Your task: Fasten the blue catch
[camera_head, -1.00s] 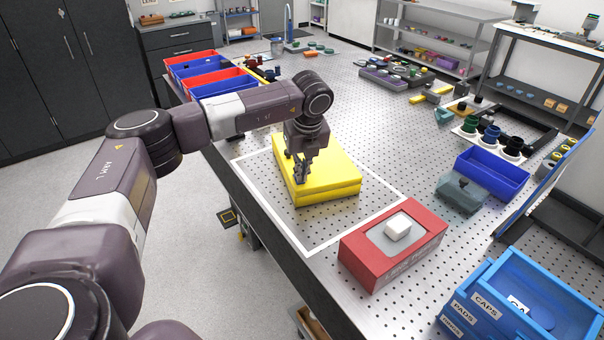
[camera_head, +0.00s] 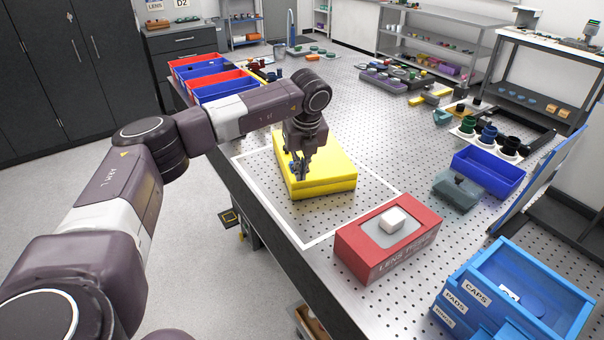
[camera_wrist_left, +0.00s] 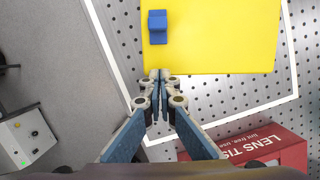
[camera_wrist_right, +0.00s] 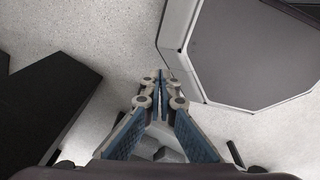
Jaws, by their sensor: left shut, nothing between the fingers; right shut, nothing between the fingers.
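A yellow case (camera_head: 335,170) lies closed on the table inside a white outlined square. Its blue catch (camera_wrist_left: 157,27) shows in the left wrist view on the case's top near one edge. In the head view only a small bit of blue (camera_head: 292,166) shows beside my left fingers. My left gripper (camera_head: 304,178) is shut and empty, low at the case's left side. In the left wrist view its tips (camera_wrist_left: 160,74) are over the case's edge, apart from the catch in the picture. My right gripper (camera_wrist_right: 161,75) is shut and empty, with grey floor behind it.
A red lens tissue box (camera_head: 390,238) stands in front of the case. Right of it are a blue bin of caps and pads (camera_head: 515,300), a grey-green block (camera_head: 460,190) and a blue tray (camera_head: 488,172).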

